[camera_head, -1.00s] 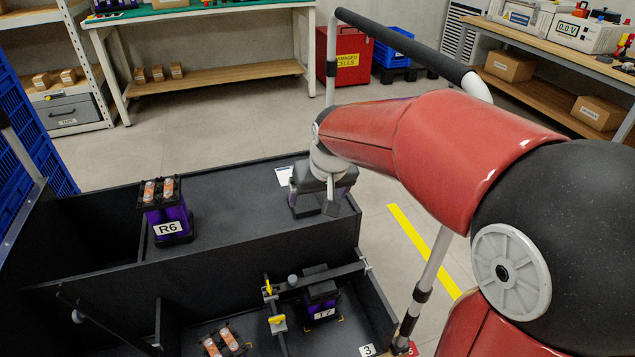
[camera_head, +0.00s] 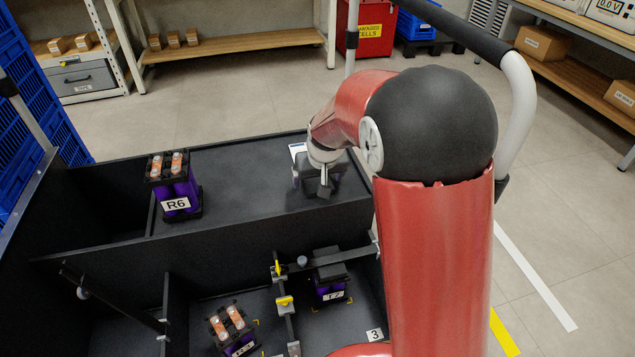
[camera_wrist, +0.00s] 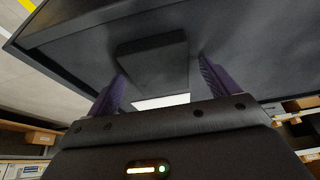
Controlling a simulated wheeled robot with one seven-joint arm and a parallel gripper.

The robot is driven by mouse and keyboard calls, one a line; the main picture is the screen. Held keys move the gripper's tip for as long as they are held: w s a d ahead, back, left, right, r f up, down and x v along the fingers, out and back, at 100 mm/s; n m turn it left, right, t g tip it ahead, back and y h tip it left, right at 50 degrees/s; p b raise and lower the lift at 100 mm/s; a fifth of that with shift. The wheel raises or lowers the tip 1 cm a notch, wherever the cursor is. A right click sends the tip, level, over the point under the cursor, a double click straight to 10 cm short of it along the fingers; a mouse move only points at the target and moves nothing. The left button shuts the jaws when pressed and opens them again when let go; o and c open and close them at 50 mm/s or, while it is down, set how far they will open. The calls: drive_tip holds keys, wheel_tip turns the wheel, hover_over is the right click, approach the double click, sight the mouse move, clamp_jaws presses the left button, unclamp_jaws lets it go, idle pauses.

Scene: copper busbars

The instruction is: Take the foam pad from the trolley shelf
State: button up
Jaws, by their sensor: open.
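The foam pad (camera_wrist: 152,60) is a flat dark block on the dark trolley shelf, in the middle of the wrist view. My gripper (camera_wrist: 160,72) is open, with one purple finger to each side of the pad's near part. I cannot tell whether the fingers touch it or how high they are above the shelf. In the head view my gripper (camera_head: 322,188) is over the right end of the trolley's upper shelf (camera_head: 245,180). There the pad is hidden or merges with the dark gripper.
A purple module marked R6 (camera_head: 174,188) stands on the shelf's left part. Lower bays hold another module (camera_head: 330,278) under a clamp bar (camera_head: 285,300) and one with orange-topped cells (camera_head: 230,325). Mid-shelf is clear.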

drive_tip(key=c, duration=1)
drive_tip(key=shift+c, duration=0.2)
